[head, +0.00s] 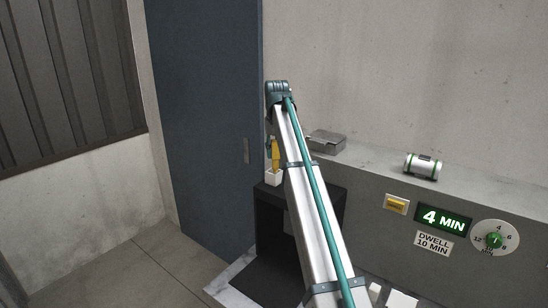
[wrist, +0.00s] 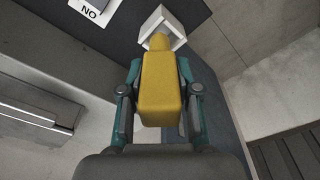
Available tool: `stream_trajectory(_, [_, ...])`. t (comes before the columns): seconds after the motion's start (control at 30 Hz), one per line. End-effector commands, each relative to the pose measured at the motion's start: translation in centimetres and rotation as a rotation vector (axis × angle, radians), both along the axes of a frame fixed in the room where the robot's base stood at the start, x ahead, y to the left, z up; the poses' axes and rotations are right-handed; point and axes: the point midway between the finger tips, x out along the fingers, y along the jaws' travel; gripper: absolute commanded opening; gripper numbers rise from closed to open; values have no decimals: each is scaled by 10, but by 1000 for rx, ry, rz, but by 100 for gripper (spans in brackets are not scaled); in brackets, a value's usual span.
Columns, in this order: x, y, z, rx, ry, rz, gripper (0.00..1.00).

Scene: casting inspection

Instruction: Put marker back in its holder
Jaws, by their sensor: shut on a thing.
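A yellow marker (head: 275,155) is held upright in my gripper (head: 269,147), above a small white holder (head: 273,178) at the dark unit's corner. In the wrist view the teal fingers of my gripper (wrist: 160,90) close on both sides of the marker (wrist: 161,88). The marker's narrower end points at the square opening of the holder (wrist: 153,20) and overlaps it. I cannot tell whether the tip is inside the opening or just above it. My arm hides part of the unit right of the holder.
A grey metal box (head: 326,141) and a white-green cylinder (head: 421,166) lie on the ledge. The panel below has a yellow switch (head: 396,204), a lit "4 MIN" display (head: 444,219) and a dial (head: 494,240). A blue door (head: 205,120) stands close left of the holder.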

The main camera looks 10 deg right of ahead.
Motion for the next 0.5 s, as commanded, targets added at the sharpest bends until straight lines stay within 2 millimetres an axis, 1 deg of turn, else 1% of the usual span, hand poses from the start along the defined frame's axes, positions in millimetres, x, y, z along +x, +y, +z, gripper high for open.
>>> stream_trajectory(0.17, [6,2,-7,0,0,0,3])
stream_trajectory(0.23, [10,3,-12,0,1,0,3])
stream_trajectory(0.27, [9,4,-14,0,2,0,3])
stream_trajectory(0.5, [9,3,-40,0,0,0,3])
